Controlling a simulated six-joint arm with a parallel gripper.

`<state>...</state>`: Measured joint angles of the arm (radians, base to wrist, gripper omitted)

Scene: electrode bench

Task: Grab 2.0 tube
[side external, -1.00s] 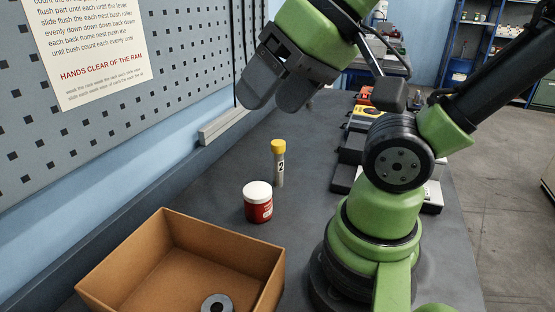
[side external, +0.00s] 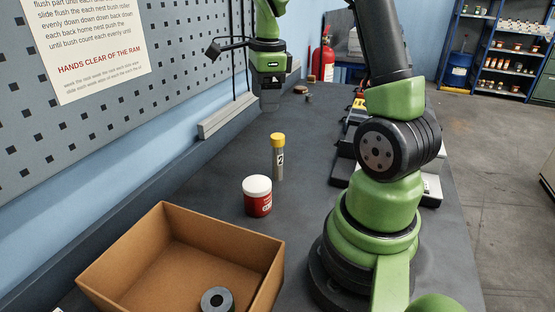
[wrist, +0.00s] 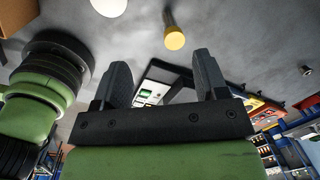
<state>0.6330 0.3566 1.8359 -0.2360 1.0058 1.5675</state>
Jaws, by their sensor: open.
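The tube (side external: 278,165) is a slim clear vial with a yellow cap and a label on which a 2 shows; whether it reads 2.0 I cannot tell. It stands upright on the grey bench behind a red jar. In the wrist view the tube (wrist: 172,32) is at the top centre, cap towards the camera, beyond the fingertips. My gripper (side external: 270,104) points down above the bench, farther back than the tube and apart from it. In the wrist view my gripper (wrist: 160,70) has its two fingers spread, with nothing between them.
A red jar with a white lid (side external: 257,197) stands just in front of the tube. A cardboard box (side external: 128,251) holding a dark ring (side external: 217,300) is at the front left. Dark equipment (side external: 345,160) lines the right. Small items (side external: 301,90) sit at the far end.

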